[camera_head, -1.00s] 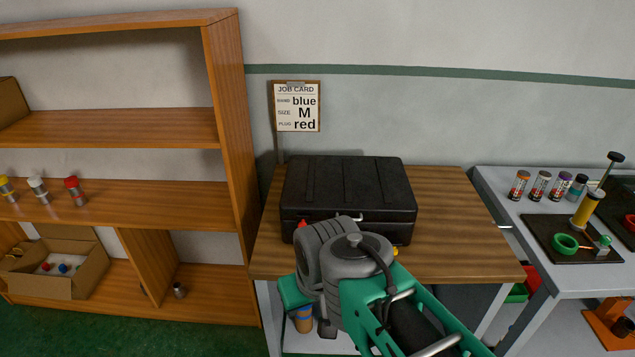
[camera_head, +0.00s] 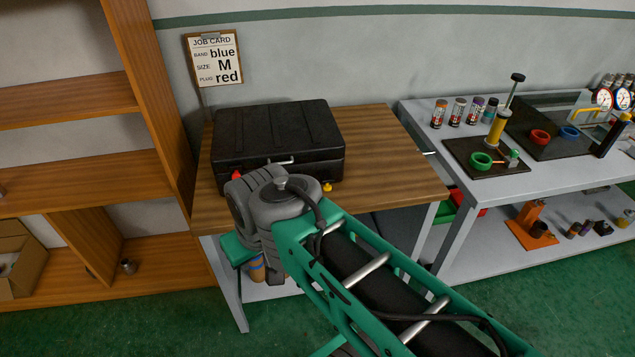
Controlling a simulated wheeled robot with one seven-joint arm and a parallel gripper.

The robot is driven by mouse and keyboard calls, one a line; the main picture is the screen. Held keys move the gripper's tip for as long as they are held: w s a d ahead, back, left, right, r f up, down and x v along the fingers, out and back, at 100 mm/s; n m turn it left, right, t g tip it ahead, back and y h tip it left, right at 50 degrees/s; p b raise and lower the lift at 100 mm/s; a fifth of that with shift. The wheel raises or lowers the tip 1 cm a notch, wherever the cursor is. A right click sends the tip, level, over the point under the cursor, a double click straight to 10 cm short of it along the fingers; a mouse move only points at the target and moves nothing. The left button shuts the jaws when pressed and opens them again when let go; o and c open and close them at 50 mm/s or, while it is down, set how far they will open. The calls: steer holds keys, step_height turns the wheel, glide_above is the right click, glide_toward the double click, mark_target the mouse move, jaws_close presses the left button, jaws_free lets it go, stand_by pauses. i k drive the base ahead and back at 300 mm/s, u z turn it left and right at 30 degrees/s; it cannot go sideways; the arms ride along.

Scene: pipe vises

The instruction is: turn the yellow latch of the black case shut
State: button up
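The black case (camera_head: 275,132) stands closed-lidded on the wooden table, with a pale handle (camera_head: 280,162) on its front. The small yellow latch (camera_head: 327,187) shows at the right of the case's front, low down, just right of my arm's grey wrist. Its exact turn is too small to tell. A red latch-like part (camera_head: 237,175) shows at the left of the front. My grey and green arm covers the middle of the case's lower front. My gripper is hidden behind the arm, so its fingers do not show.
The wooden table (camera_head: 395,170) is bare right of the case. A wooden shelf unit (camera_head: 160,100) stands close on the left. A grey bench (camera_head: 440,110) with several cylinders, a black mat (camera_head: 470,168) and a green ring (camera_head: 480,161) stands on the right. A job card (camera_head: 214,60) hangs behind.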

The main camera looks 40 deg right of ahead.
mark_target(325, 177)
steer(key=k, duration=0.35)
steer(key=u, duration=0.85)
steer(key=i, duration=0.75)
steer(key=z, duration=1.15)
